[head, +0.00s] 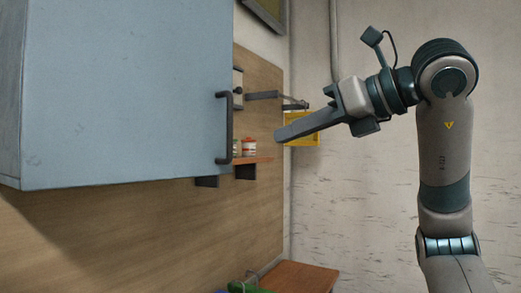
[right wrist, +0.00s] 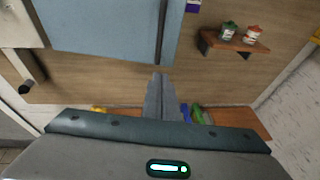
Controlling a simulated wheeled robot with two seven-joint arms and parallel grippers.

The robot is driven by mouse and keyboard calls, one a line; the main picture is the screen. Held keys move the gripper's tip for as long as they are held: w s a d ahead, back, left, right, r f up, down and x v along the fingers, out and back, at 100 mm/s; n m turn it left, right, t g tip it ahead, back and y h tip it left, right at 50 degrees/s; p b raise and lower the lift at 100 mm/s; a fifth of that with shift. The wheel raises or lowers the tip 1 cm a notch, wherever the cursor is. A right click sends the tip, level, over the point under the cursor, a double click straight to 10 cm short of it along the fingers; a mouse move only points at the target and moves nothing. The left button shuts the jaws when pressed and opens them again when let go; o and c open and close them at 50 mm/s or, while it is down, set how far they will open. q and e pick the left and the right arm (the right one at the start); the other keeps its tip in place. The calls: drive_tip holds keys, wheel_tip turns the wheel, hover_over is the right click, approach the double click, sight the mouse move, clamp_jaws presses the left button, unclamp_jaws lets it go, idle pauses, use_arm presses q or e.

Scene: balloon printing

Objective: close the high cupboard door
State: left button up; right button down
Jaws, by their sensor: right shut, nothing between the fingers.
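The high cupboard (head: 120,90) is light blue and fills the upper left of the head view. Its door has a dark vertical handle (head: 225,128) near the right edge. I see no clear gap at the door edge, and I cannot tell whether it is fully shut. In the right wrist view the blue door (right wrist: 105,28) is at the top, with the dark handle (right wrist: 162,30) beyond my fingers. My right gripper (head: 279,135) is shut and empty, to the right of the handle in the head view and apart from it. My left gripper is not in view.
A small wooden shelf (right wrist: 236,41) with a green jar (right wrist: 229,31) and a red-and-white jar (head: 249,147) is on the wooden wall panel. A yellow box (head: 303,130) is behind my gripper. A wooden surface (head: 298,277) with a green object (head: 250,287) is below.

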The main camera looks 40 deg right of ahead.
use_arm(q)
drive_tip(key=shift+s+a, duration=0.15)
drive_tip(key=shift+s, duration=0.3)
use_arm(e)
drive_tip(key=shift+w+d+f+m+h, duration=0.15)
drive_tip(key=shift+w+d+h, duration=0.15)
drive_tip(key=shift+d, duration=0.1)
drive_tip(key=shift+w+d+f+m+h, duration=0.1)
drive_tip(key=shift+w+d+m+h, duration=0.1)
drive_tip(key=shift+d+h, duration=0.15)
drive_tip(key=shift+y, duration=0.25)
drive_tip(key=shift+w, duration=0.15)
